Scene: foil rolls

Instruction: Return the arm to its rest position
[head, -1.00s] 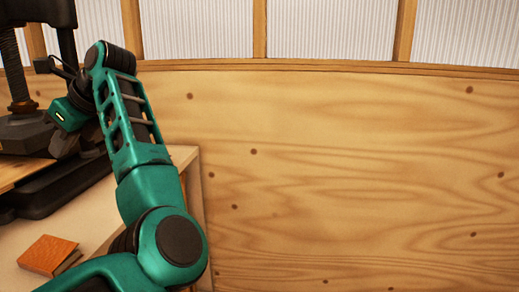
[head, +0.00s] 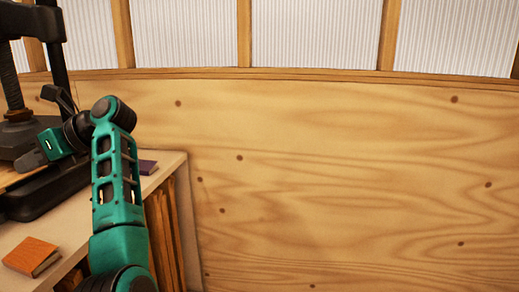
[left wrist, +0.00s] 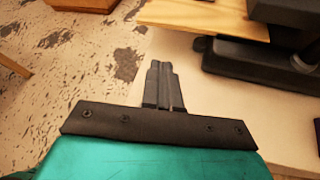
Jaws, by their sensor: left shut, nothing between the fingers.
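My left arm comes in from the lower left of the head view. Its left gripper (head: 28,163) is at the far left, in front of the black press, with its fingers pointing left. In the left wrist view the left gripper (left wrist: 162,68) shows its two dark fingers pressed together with nothing between them. It is above the edge of a pale bench top (left wrist: 188,70), with a worn floor beyond on the left. My right gripper is in neither view.
A black press (head: 62,190) with a wooden board stands on the bench (head: 85,215). An orange book (head: 31,256) lies at the front and a purple book (head: 148,167) near the right end. A wooden wall (head: 330,180) fills the right; the space before it looks clear.

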